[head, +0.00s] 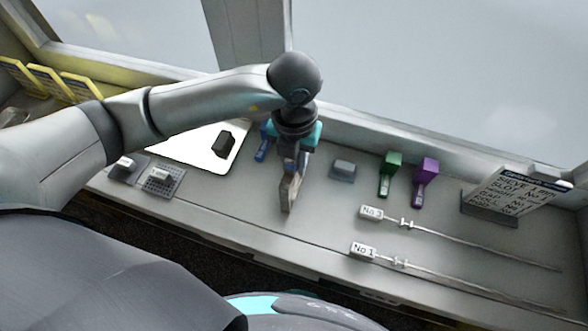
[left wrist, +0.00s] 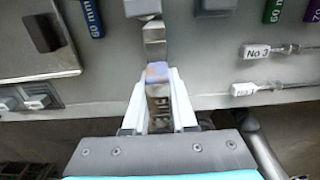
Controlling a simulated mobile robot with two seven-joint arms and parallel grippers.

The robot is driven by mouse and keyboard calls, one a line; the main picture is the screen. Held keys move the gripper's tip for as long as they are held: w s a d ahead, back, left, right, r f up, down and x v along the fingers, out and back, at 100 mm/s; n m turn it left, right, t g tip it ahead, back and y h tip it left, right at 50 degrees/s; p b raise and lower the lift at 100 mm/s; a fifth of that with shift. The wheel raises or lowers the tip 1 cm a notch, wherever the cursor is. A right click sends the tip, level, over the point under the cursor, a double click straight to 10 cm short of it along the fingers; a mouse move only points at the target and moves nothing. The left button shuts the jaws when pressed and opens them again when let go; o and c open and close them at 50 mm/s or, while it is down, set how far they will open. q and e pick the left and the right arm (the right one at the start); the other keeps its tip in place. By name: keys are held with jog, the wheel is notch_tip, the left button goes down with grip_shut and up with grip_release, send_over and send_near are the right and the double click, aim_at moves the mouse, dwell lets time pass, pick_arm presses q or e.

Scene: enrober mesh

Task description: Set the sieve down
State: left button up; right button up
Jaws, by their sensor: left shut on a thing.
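My left gripper (head: 287,190) reaches down over the middle of the grey bench (head: 325,225). In the left wrist view its pale fingers (left wrist: 159,100) are shut on a narrow metallic piece (left wrist: 157,78), which runs forward from between them. The piece shows almost edge-on, so I cannot tell its full shape, whether it is the sieve, or whether it touches the bench. My right gripper is not in view.
A white board (head: 195,152) with a black block lies left. Blue (head: 261,154), green (head: 388,175) and purple (head: 425,178) blocks and a grey block (head: 343,169) stand along the back. Tagged rods No 3 (head: 455,234) and No 1 (head: 450,274) lie right, before a sign (head: 512,190).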

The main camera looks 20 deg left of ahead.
pick_arm(q)
grip_shut()
jog(key=shift+r, duration=0.1)
notch_tip(320, 180, up, 20)
jog(key=p, duration=0.2)
dwell(0.5)
